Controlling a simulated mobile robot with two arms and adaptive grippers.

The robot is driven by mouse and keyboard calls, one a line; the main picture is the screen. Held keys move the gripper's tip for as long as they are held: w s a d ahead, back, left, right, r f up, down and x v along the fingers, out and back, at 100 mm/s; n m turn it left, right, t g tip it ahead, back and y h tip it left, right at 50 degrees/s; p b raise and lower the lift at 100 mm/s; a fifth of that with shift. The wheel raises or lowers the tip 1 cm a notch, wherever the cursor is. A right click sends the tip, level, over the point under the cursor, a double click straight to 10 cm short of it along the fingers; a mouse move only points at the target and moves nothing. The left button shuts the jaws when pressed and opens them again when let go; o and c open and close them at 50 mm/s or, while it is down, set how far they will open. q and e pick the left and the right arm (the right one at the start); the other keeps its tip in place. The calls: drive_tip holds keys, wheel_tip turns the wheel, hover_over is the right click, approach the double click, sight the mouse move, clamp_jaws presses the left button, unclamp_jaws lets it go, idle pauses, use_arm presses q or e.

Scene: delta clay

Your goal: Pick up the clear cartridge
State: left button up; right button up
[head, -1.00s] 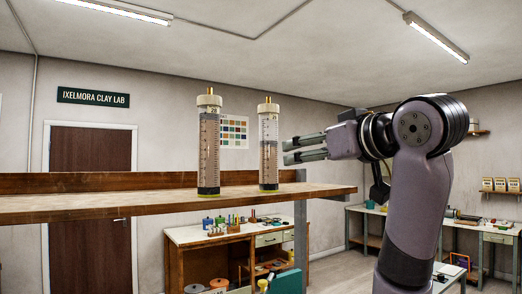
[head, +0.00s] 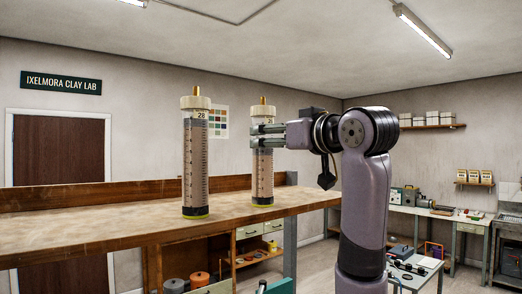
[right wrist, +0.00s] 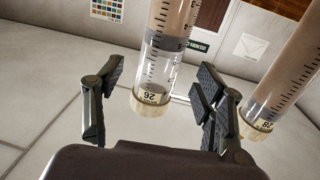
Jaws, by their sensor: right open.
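Two upright clear cartridges with white caps, brass tips and measuring marks stand on a wooden shelf (head: 120,218). The left one, marked 28 (head: 195,165), looks filled with grey-brown clay. My right gripper (head: 268,136) is open at the upper body of cartridge 26. In the right wrist view, cartridge 26 (right wrist: 161,62) shows upside down between the open fingers (right wrist: 160,82), with no clear contact. Cartridge 28 (right wrist: 290,75) is outside the right finger. My left gripper is not in view.
A raised wooden back edge (head: 50,198) runs behind the cartridges. Cartridge 28 stands close to the left of my right gripper. A cabinet with drawers (head: 258,229) is below and behind the shelf, and a workbench (head: 440,216) is at right.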

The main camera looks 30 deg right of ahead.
sight(269, 136)
drive_tip(key=shift+w+r, duration=0.15)
drive_tip(key=shift+r, duration=0.05)
drive_tip(key=w+p, duration=0.4)
drive_tip(key=shift+w+f, duration=0.1)
drive_tip(key=shift+w, duration=0.4)
drive_tip(key=shift+s, duration=0.15)
drive_tip(key=shift+c, duration=1.3)
drive_tip(key=shift+d, duration=0.1)
drive_tip(key=c, duration=0.4)
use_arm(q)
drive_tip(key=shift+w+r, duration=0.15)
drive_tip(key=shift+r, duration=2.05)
use_arm(e)
clamp_jaws()
